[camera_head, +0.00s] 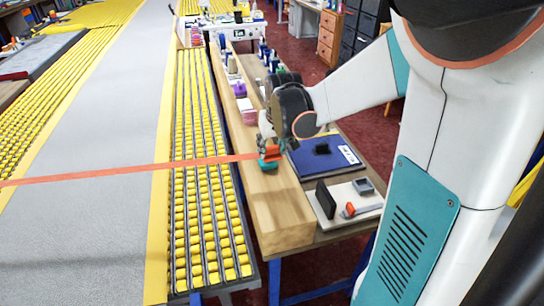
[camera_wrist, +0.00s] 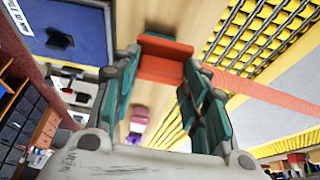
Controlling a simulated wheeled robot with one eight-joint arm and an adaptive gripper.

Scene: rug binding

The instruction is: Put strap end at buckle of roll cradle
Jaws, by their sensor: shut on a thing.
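An orange strap (camera_head: 110,173) runs from the left edge across the grey rug and yellow rollers to my gripper (camera_head: 270,156). In the wrist view the strap (camera_wrist: 270,95) comes in from the right. My gripper (camera_wrist: 165,82) is shut on its broad orange end (camera_wrist: 160,69), between the teal fingers. The end is over the wooden beam (camera_head: 278,215); whether it touches the beam is unclear. A dark teal bar (camera_wrist: 166,46) shows just beyond the orange end; I cannot tell whether it is part of the strap end. I cannot make out the cradle's buckle for certain.
Right of the beam, a blue mat (camera_head: 305,168) holds a black piece. Nearer, a pale board (camera_head: 340,212) carries a dark upright plate (camera_head: 326,198), a grey block (camera_head: 363,186) and an orange-tipped item (camera_head: 350,210). Several spools and bottles stand farther along. The near beam is clear.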

